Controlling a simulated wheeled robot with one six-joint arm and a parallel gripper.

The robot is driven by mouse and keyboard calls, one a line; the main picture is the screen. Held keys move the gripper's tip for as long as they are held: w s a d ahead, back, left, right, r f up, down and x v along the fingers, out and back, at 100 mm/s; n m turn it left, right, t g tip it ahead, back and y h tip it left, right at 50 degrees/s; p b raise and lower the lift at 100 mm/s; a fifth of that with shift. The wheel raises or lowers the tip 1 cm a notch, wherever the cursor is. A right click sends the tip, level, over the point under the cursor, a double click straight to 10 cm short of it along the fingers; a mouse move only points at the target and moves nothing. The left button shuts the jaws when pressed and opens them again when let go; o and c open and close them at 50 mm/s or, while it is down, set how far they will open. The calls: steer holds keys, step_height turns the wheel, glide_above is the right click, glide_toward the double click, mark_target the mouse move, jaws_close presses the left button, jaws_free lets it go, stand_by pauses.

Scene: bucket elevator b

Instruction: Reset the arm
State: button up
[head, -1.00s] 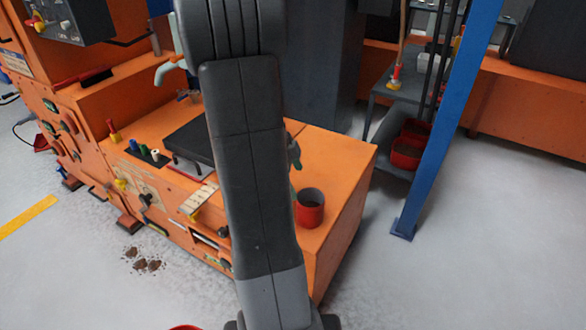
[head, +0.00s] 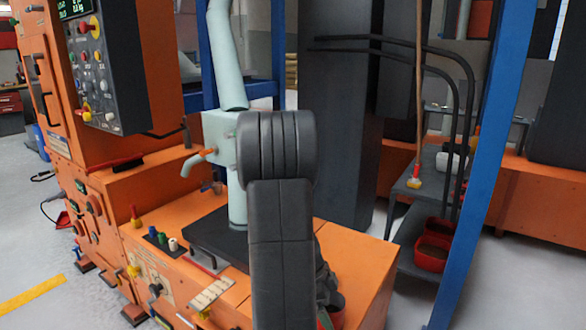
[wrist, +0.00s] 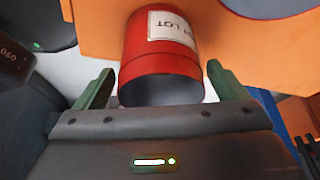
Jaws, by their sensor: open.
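My gripper (wrist: 159,67) is open in the wrist view, with one green finger on each side. A red bucket (wrist: 160,45) with a white label reading "LOT" shows between and beyond the fingers, with a gap on both sides. Its dark open end faces my gripper. In the head view, my dark arm stands in the middle of the picture. The bucket (head: 337,318) shows there only in part, low behind my arm, on the orange machine top (head: 365,265). My arm hides most of my gripper in that view.
An orange machine with a control box (head: 105,75) stands at the left, with a pale green pipe fixture (head: 220,140) on it. A blue post (head: 480,170) stands at the right. Behind it is a grey shelf (head: 415,200) with red bins (head: 433,250).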

steer(key=shift+r, duration=0.5)
